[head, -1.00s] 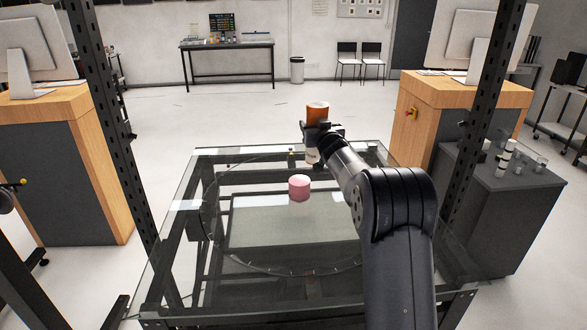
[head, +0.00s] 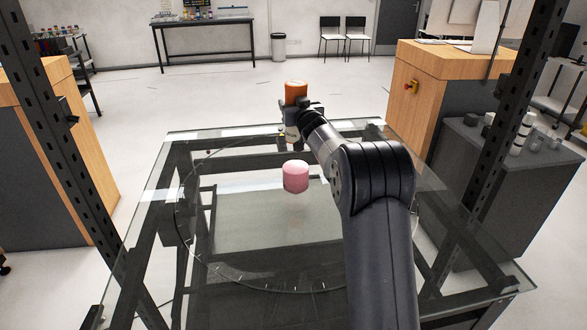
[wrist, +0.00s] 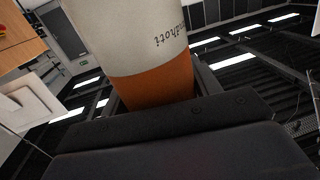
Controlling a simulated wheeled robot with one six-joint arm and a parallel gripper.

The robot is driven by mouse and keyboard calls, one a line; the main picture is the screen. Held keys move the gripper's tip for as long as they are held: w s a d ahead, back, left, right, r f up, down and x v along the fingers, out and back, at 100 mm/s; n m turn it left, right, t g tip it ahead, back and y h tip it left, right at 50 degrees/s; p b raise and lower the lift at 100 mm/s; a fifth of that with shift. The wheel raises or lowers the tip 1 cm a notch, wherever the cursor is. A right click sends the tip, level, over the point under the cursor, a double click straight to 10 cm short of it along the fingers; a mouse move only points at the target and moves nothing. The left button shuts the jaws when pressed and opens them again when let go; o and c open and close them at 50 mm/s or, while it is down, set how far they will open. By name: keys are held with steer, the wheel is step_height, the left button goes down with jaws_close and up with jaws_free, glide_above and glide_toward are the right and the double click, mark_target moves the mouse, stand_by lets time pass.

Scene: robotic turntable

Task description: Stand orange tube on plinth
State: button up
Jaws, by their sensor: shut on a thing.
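The orange tube (head: 296,91) has a bare orange top and a white label band with dark lettering. My gripper (head: 299,105) is shut on it and holds it roughly upright. In the wrist view the tube's orange part and white label (wrist: 145,45) fill the upper middle, between the fingers. The tube's lower end is partly hidden by my gripper. The pink plinth (head: 295,178) is a short round block on the glass turntable. In the head view the tube appears above the plinth in the picture, apart from it, seemingly farther back. Nothing stands on the plinth.
The glass table (head: 160,195) carries the round turntable, mostly bare around the plinth. Dark perforated posts rise at left (head: 48,150) and right (head: 515,100). A dark cabinet (head: 500,195) with small items stands at the right, beyond the table.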

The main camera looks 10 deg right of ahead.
mark_target(295, 134)
step_height(295, 134, down, 10)
steer(key=shift+r+b, duration=0.1)
steer(key=shift+b, duration=0.75)
steer(key=shift+f, duration=0.2)
steer(key=o, duration=1.1)
steer(key=shift+o, duration=0.2)
steer(key=shift+r, duration=0.2)
steer(key=shift+s+f, duration=0.1)
steer(key=shift+s, duration=0.2)
steer(key=s+d+b, duration=0.1)
steer(key=s+b, duration=0.1)
steer(key=s, duration=0.9)
steer(key=shift+s+d, duration=0.2)
steer(key=shift+d, duration=0.05)
